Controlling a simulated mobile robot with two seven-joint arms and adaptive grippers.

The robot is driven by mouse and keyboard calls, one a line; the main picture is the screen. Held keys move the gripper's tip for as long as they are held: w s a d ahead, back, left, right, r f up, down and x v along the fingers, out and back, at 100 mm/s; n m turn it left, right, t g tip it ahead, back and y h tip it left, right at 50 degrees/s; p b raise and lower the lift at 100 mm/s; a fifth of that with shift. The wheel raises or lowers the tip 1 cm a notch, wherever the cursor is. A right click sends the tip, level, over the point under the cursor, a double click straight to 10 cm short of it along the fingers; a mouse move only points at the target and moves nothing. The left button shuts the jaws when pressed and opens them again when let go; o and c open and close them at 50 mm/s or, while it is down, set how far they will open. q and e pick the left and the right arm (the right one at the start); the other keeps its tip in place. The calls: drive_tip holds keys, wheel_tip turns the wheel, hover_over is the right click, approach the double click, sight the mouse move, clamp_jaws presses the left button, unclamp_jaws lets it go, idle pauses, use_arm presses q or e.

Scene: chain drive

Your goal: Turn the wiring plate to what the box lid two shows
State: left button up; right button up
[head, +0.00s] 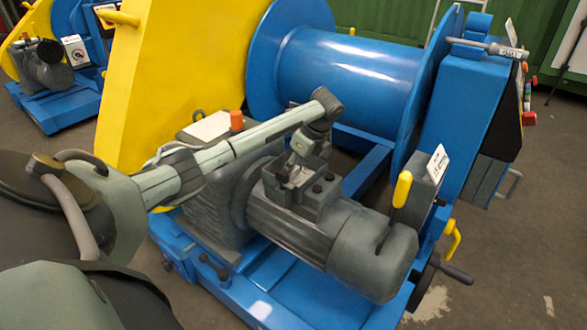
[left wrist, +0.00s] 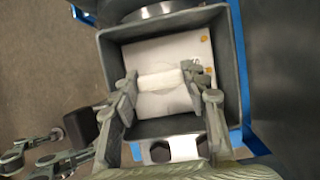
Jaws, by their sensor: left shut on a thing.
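The open grey terminal box (head: 318,195) sits on top of the grey motor (head: 300,230). In the left wrist view I look down into this box (left wrist: 108,75), and a white plate (left wrist: 185,50) with small orange spots lies inside. My left gripper (head: 298,172) reaches down into the box. In the left wrist view its two fingers (left wrist: 165,88) are shut on a pale bar (left wrist: 160,80) on that plate. The fingers hide part of the plate, and its exact angle is hard to read. No lid is clearly recognisable.
A blue drum (head: 345,75) and a yellow guard (head: 170,65) stand behind the motor. A yellow-handled lever (head: 402,190) and a grey box with a white label (head: 425,180) are close on the right. Bare floor (head: 510,260) lies at right.

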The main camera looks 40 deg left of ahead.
idle(0.4)
use_arm(q)
drive_tip(key=o, duration=1.2)
drive_tip(key=shift+c, duration=0.2)
drive_tip(key=shift+r, duration=0.1)
drive_tip(key=v, duration=0.7)
drive_tip(key=shift+d+r, duration=0.2)
drive_tip(key=shift+r, duration=0.2)
